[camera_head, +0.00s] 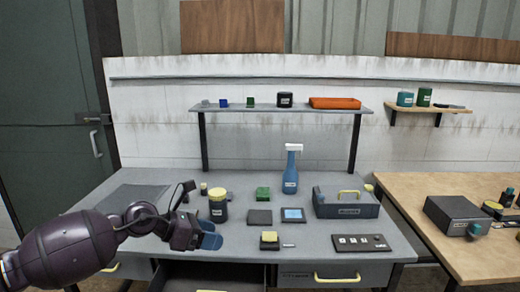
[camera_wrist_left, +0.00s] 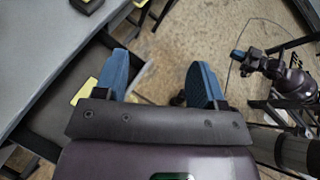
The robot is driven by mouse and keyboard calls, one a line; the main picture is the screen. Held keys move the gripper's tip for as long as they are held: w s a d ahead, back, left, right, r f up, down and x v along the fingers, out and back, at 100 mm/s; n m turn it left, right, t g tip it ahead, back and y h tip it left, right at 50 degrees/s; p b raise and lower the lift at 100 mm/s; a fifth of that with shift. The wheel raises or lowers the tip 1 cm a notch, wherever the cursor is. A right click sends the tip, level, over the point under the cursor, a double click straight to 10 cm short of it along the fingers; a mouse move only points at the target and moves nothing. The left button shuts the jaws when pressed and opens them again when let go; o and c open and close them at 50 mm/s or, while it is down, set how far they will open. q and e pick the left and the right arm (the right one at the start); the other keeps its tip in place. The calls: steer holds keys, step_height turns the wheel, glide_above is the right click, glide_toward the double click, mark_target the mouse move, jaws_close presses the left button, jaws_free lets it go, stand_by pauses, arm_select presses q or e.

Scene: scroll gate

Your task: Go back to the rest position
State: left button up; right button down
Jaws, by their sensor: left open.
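My left arm comes in from the left in the head view. My left gripper (camera_head: 208,236) is in front of the grey workbench (camera_head: 240,203), near its front edge, and its blue fingers show at the tip. In the left wrist view the two blue fingers (camera_wrist_left: 158,80) stand wide apart with nothing between them and the floor below. My right gripper (camera_wrist_left: 240,56) shows in the left wrist view at the upper right, with a blue fingertip over the floor; its opening is too small to tell. It does not show in the head view.
Yellow-handled drawers (camera_head: 337,279) lie below the front edge. A wooden table (camera_head: 425,195) stands at the right.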

arm_select(q)
steer(key=d+r+n+t+h+b, duration=0.1)
steer(key=d+r+n+t+h, duration=0.35)
steer(key=n, duration=0.65)
steer(key=s+a+f+n+t+y+b, duration=0.2)
steer(key=a+f+n+t+y, duration=0.15)
steer(key=f+n, duration=0.4)
steer(key=s+a+f+n+t+y+b, duration=0.1)
steer(key=s+a+f+n+t+y, duration=0.25)
steer(key=n, duration=0.65)
steer(key=s+a+f+n+t+y+b, duration=0.15)
steer(key=a+f+n+y, duration=0.25)
steer(key=f+n, duration=0.45)
steer(key=s+a+f+n+g+y+b, duration=0.2)
steer(key=s+a+f+n+g, duration=0.1)
steer(key=s+f, duration=0.8)
steer(key=s+a+f+n+g+y+b, duration=0.2)
steer(key=s+a+f+n, duration=0.3)
steer(key=s+f, duration=0.6)
steer(key=shift+s+a+f+n+g+y, duration=0.15)
steer(key=shift+s+a+n+g+y, duration=0.2)
steer(key=shift+s+n+g+y, duration=0.3)
arm_select(e)
step_height(320, 180, down, 11)
steer(key=s, duration=0.1)
steer(key=shift+r+g, duration=0.2)
steer(key=shift+g, duration=0.2)
